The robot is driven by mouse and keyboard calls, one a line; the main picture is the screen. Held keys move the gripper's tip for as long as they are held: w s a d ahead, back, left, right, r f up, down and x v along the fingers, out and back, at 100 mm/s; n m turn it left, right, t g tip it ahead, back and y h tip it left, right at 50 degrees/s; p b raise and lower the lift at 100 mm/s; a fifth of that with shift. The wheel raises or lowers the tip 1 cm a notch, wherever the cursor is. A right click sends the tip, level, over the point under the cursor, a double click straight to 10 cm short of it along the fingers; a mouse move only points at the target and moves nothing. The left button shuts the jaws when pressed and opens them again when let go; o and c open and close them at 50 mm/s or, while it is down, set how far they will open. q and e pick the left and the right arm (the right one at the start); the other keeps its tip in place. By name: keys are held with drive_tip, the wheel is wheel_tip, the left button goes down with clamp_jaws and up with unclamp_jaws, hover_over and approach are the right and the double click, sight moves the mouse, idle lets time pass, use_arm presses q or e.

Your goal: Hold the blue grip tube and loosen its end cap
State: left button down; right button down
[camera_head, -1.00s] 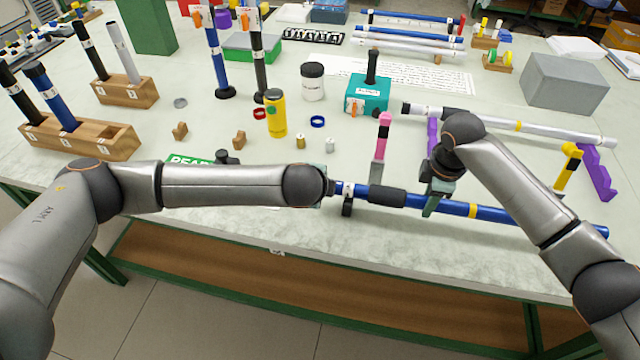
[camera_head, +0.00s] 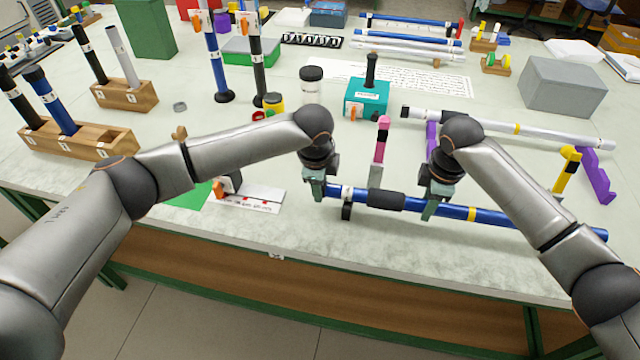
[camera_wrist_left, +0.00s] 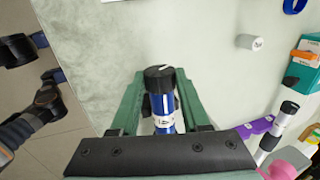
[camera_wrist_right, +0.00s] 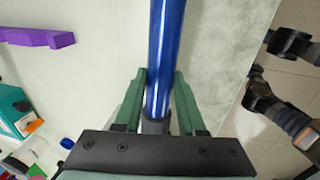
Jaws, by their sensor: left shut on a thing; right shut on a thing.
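The blue grip tube (camera_head: 500,216) lies along the front of the table, with a dark grip sleeve (camera_head: 386,201), a yellow band and a white label. My right gripper (camera_head: 430,208) is shut on the tube just right of the sleeve; the tube also shows between its fingers in the right wrist view (camera_wrist_right: 165,60). My left gripper (camera_head: 317,192) is at the tube's left end, shut on the end cap. In the left wrist view the black end cap (camera_wrist_left: 160,79) with a white mark lies between its fingertips. The contact itself is partly hidden.
A pink-topped post (camera_head: 382,140) stands behind the tube, and a yellow-topped one (camera_head: 567,168) to the right. A white tube (camera_head: 560,132) lies on purple supports behind. A teal block (camera_head: 367,98) stands farther back. A white card (camera_head: 250,200) lies left of my left gripper.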

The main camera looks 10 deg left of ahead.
use_arm(q)
drive_tip(key=shift+c, duration=1.8)
unclamp_jaws()
drive_tip(key=v, duration=1.2)
drive_tip(key=shift+f, duration=0.1)
use_arm(e)
drive_tip(key=shift+f, duration=0.5)
drive_tip(key=shift+c, duration=2.1)
unclamp_jaws()
